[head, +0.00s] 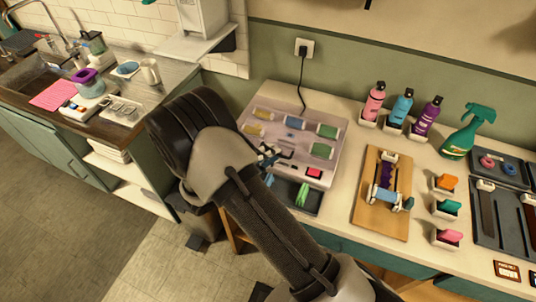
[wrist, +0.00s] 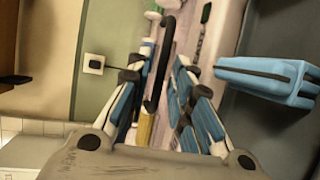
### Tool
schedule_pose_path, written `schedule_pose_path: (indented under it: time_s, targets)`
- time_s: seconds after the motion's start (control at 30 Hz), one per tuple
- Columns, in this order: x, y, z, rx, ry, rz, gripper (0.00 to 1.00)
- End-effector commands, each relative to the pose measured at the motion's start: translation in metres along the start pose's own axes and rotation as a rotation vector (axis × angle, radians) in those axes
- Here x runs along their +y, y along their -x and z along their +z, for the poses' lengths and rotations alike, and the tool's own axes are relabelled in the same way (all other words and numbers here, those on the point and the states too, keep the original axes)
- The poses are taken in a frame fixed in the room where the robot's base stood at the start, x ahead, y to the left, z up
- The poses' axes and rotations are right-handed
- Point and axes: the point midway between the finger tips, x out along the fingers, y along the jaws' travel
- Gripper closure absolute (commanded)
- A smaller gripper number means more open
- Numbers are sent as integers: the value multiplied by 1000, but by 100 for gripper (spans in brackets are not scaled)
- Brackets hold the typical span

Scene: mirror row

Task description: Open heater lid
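The heater (head: 322,133) is a flat box on the counter with a clear, pale lid (head: 283,118). The lid looks flat and closed, with yellow, blue and green rollers showing through it. A red square (head: 313,172) is on the heater's front right part. My gripper (head: 268,157) is at the heater's front left, partly hidden by my arm. In the wrist view my gripper (wrist: 168,68) has its blue-and-white fingers spread apart. A black bar (wrist: 160,70), perhaps the lid's handle, shows between them; contact cannot be told. A yellow roller (wrist: 146,128) shows lower down.
A dark tray (head: 316,208) with green and blue items lies before the heater. A wooden board (head: 367,219) with a roller device is to the right. Bottles (head: 402,105) stand behind it. A cord runs from the heater to a wall outlet (head: 304,47).

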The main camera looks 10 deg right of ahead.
Motion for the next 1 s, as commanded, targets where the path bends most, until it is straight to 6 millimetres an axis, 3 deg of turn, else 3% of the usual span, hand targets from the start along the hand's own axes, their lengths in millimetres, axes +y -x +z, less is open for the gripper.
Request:
schedule_pose_path:
  time_s: [0.27,1.0]
  targets:
    - [0,0,0,0,0,0,100]
    - [6,1,0,-1,6,-15,100]
